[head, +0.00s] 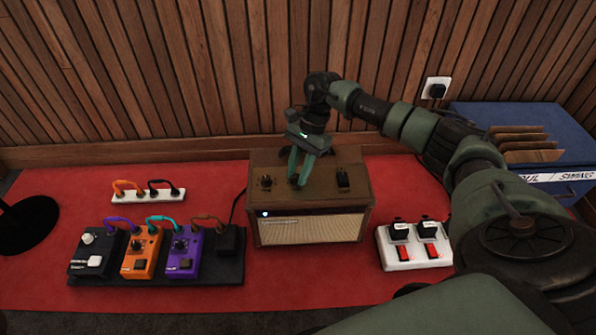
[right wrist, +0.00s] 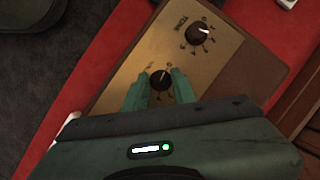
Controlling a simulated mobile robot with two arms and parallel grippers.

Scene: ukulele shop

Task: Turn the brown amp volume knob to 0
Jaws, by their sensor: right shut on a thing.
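The brown amp (head: 315,195) stands on the red mat, with a tan panel (right wrist: 135,62) and knobs on its top. My right gripper (head: 300,180) reaches down onto the top from above. In the right wrist view its green fingers (right wrist: 160,88) are shut on a black knob (right wrist: 160,77), one on each side. The knob's short pale pointer faces up in that view. Its label is mostly covered, so I cannot read it. A second knob (head: 266,182) sits to the left, free; it also shows in the right wrist view (right wrist: 198,33). My left gripper is not in view.
A black switch (head: 343,178) stands on the amp's right. A pedalboard (head: 210,272) with several pedals lies left, a white power strip (head: 141,198) behind it. A white box with red switches (head: 415,258) is right; a blue record crate (head: 575,150) is far right.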

